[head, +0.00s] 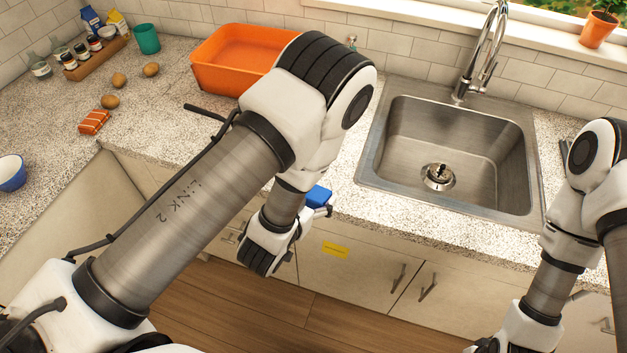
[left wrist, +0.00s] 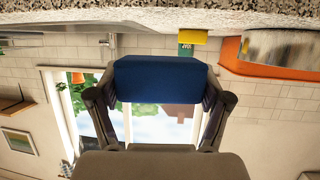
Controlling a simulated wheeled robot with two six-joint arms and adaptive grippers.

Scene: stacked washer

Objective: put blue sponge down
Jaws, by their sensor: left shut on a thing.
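The blue sponge (head: 318,195) shows near the front edge of the counter, left of the sink, partly hidden by my left arm. My left gripper (head: 326,209) is shut on it. In the left wrist view the blue sponge (left wrist: 160,80) spans the space between the two fingers of the left gripper (left wrist: 158,92). That view looks upside down, with a strip of speckled counter (left wrist: 130,18) along its top, and a gap shows between sponge and counter. My right arm shows at the right of the head view, but its gripper is out of frame.
The steel sink (head: 455,150) with its faucet (head: 480,50) lies right of the sponge. An orange tub (head: 225,60) stands at the back. Potatoes (head: 110,101), a striped orange packet (head: 94,122) and a teal cup (head: 146,39) are farther left. Counter around the sink's left is partly hidden.

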